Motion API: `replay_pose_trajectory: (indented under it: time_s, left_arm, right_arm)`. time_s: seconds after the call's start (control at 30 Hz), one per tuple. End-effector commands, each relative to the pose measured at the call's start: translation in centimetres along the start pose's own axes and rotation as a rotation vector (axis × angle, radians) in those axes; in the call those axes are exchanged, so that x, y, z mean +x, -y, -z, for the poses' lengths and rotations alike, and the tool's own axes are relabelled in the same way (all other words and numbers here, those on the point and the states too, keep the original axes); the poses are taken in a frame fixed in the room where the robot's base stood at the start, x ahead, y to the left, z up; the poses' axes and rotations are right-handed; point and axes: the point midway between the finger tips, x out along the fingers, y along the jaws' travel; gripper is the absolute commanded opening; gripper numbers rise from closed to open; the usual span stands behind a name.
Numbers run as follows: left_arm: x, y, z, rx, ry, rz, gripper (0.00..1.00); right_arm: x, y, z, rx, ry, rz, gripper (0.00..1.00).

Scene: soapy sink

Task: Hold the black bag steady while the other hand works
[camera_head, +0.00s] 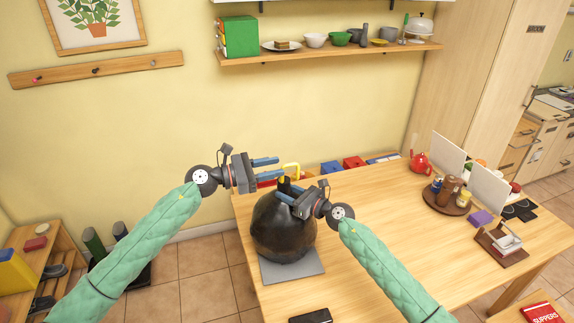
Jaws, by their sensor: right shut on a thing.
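The black bag (284,228) stands upright and bulging on a grey mat (294,271) at the left end of the wooden table. Its gathered neck is at the top, with a yellow loop-shaped thing (291,167) just above or behind it; I cannot tell whether they touch. My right gripper (285,192) is shut on the bag at its neck, coming from the right; its fingers partly hide the neck. My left gripper (278,167) is open, with its two blue fingers apart and pointing right, above and left of the bag's neck. I see nothing between them.
A dark box (311,315) lies at the table's near edge. Red and blue boxes (353,163) line the back edge. The middle of the table is clear.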

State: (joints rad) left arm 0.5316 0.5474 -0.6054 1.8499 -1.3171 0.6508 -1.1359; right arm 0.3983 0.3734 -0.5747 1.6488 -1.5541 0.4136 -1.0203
Motion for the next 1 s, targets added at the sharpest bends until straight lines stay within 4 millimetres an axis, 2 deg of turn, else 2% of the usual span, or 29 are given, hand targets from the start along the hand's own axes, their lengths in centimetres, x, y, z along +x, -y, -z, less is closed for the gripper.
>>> replay_pose_trajectory:
  time_s: [0.1,0.33,0.5,1.0]
  left_arm:
    - [-2.3,0.0,0.1,-0.002,-0.002,-0.002,0.34]
    - [-4.8,0.0,0.0,-0.001,0.0,0.0,0.34]
    - [-5.4,0.0,0.0,-0.001,0.001,-0.001,0.34]
    - [-5.4,0.0,0.0,-0.001,0.001,0.0,0.34]
  right_arm:
    - [0.0,0.0,0.0,-0.001,0.0,0.001,0.24]
    - [0.0,0.1,-0.1,-0.001,0.001,0.001,0.24]
    - [0.0,0.1,-0.1,-0.001,0.001,0.001,0.24]
    - [0.0,0.1,-0.1,-0.001,0.001,0.001,0.24]
